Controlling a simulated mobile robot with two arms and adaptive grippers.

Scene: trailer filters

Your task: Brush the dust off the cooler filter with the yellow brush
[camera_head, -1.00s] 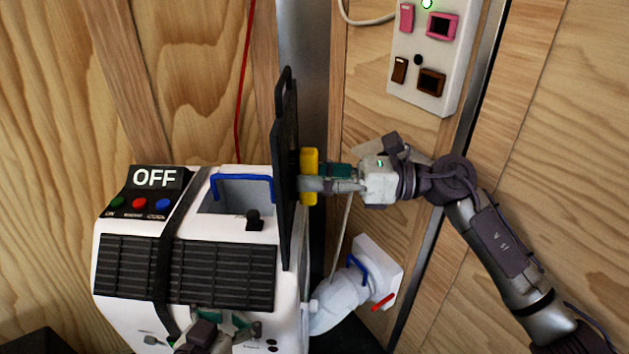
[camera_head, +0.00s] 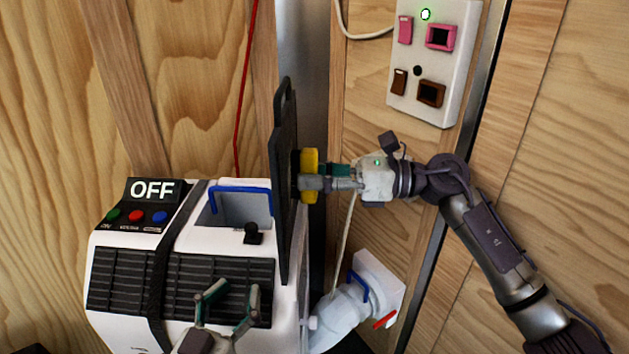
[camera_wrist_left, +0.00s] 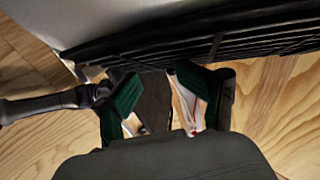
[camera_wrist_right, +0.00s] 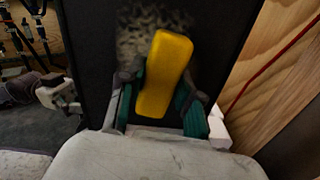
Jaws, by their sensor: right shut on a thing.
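The cooler filter (camera_head: 284,190) is a black upright panel at the right side of the white cooler. In the right wrist view the filter (camera_wrist_right: 90,50) shows a patch of greyish dust (camera_wrist_right: 150,35) on its face. My right gripper (camera_head: 318,178) is shut on the yellow brush (camera_head: 309,166), which is at the filter's right face; whether it touches cannot be told. The brush also fills the middle of the right wrist view (camera_wrist_right: 163,75). My left gripper (camera_head: 228,300) is open and empty in front of the cooler's dark front grille (camera_head: 215,285).
The white cooler (camera_head: 190,255) has an OFF display, coloured buttons and a blue handle (camera_head: 240,190) over an opening. A white pipe (camera_head: 345,305) with a blue handle and red lever is at its right. A switch panel (camera_head: 432,60) hangs on the wooden wall.

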